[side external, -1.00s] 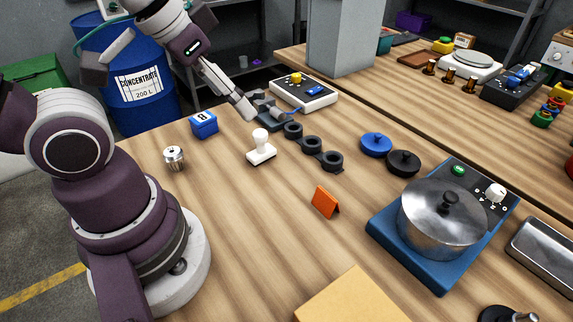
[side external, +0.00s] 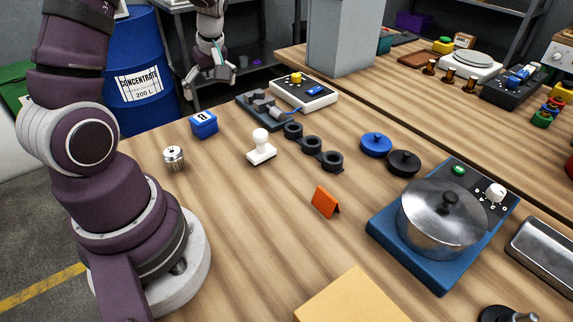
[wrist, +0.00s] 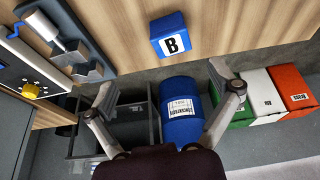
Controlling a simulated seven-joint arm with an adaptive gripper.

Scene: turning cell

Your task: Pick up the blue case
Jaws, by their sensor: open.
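The blue case (side external: 204,124) is a small blue box with a white label bearing a letter. It sits on the table near its far left edge. In the wrist view the blue case (wrist: 170,36) shows at the top middle, its label reading "B". My gripper (side external: 213,78) is raised beyond the table's far edge, above and apart from the case. In the wrist view my gripper (wrist: 165,80) has its two fingers spread wide with nothing between them.
A grey fixture (side external: 262,108) and a control box (side external: 304,94) stand right of the case. A white stamp (side external: 261,148) and a metal canister (side external: 174,158) are nearer. A blue barrel (side external: 140,75) stands on the floor behind. The table front is partly clear.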

